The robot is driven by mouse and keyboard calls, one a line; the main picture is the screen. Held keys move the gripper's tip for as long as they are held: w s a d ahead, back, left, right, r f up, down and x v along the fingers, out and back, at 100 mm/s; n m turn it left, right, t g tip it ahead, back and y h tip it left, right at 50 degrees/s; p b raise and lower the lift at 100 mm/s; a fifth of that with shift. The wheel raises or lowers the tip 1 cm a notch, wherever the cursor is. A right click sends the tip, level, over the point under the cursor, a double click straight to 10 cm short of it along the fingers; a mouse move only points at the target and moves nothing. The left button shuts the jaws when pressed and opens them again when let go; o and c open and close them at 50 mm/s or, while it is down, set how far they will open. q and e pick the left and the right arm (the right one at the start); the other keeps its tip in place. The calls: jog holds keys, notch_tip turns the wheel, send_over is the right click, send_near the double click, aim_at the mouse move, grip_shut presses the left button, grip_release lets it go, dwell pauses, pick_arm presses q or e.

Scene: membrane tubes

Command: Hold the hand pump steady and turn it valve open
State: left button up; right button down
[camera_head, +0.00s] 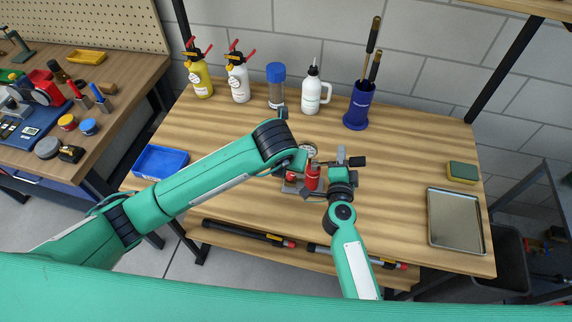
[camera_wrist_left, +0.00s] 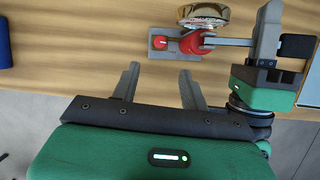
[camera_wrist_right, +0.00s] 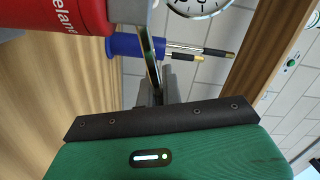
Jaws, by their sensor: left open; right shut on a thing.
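The hand pump has a red cylinder (camera_head: 312,179), a round dial gauge (camera_head: 309,150) and a grey base plate; it stands on the wooden bench near the middle. Its gauge (camera_wrist_left: 203,14) and a red round part (camera_wrist_left: 193,42), perhaps the valve knob, show in the left wrist view. My right gripper (camera_wrist_right: 157,70) is shut on the pump from its right side; the exact part held is hard to make out. My left gripper (camera_wrist_left: 159,82) is open and empty, short of the red part. In the head view my left arm hides its fingers and some of the pump.
A blue tray (camera_head: 160,161) lies to the left, and a metal tray (camera_head: 456,220) and a sponge (camera_head: 463,172) to the right. Several bottles and a blue holder (camera_head: 359,106) stand along the back. Dark tubes (camera_head: 242,234) lie on a lower shelf. The bench around the pump is clear.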

pick_arm(q)
jog(key=w+f+m+g, duration=0.1)
jog(key=w+m+g, duration=0.1)
jog(key=m, duration=0.3)
jog(key=m+g+h, duration=0.3)
jog(key=m+g, duration=0.1)
jog(key=m, duration=1.1)
send_near(290, 175)
jog(key=shift+m, duration=0.3)
jog(key=x, duration=0.8)
jog(key=shift+a, duration=0.1)
jog(key=shift+c, duration=0.5)
grip_shut()
jog(key=shift+n, duration=0.7)
